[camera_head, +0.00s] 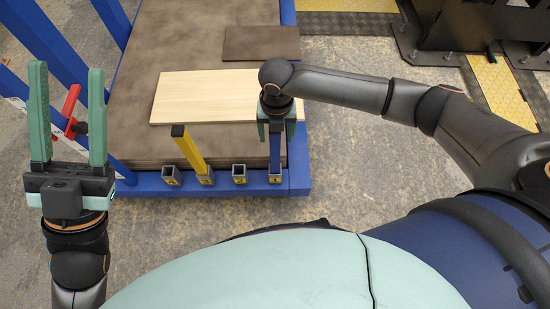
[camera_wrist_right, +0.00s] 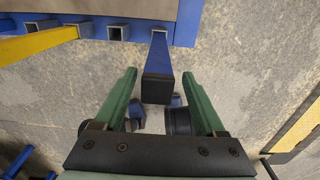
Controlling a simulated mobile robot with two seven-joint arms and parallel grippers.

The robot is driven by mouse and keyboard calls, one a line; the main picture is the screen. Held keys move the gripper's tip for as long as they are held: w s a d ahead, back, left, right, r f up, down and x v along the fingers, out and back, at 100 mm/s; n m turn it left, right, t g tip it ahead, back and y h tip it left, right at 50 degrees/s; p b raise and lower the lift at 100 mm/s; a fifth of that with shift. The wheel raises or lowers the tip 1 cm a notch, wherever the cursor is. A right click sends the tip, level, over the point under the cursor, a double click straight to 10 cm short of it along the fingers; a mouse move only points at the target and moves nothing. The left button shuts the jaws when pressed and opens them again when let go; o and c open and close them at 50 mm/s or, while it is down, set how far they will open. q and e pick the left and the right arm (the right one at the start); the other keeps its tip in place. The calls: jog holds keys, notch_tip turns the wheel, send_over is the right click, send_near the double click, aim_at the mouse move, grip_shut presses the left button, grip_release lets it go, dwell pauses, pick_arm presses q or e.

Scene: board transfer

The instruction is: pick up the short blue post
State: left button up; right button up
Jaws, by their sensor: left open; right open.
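The short blue post (camera_head: 274,155) stands in the rightmost socket on the blue frame's front edge, its top hidden under my right gripper in the head view. In the right wrist view the blue post (camera_wrist_right: 159,55) shows its black cap (camera_wrist_right: 156,89) between the fingers, with a gap on each side. My right gripper (camera_head: 276,132) is open around the post's upper part; in its wrist view the gripper (camera_wrist_right: 159,76) is empty. My left gripper (camera_head: 67,72) is open and empty, fingers upward, at the far left.
A yellow post (camera_head: 190,149) leans in a socket left of the blue post. Empty sockets (camera_head: 239,173) sit along the blue frame (camera_head: 222,190). A light wooden board (camera_head: 210,95) and a dark board (camera_head: 262,42) lie on the brown platform (camera_head: 235,143). A red part (camera_head: 70,108) is near my left gripper.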

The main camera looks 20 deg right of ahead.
aim_at(275, 143)
jog(key=f+b, duration=0.2)
jog(key=f, duration=0.3)
jog(key=shift+w+a+f+b, duration=0.1)
jog(key=shift+w+b, duration=0.15)
jog(key=shift+b, duration=0.15)
jog(key=shift+c, duration=0.2)
grip_shut()
dwell(0.8)
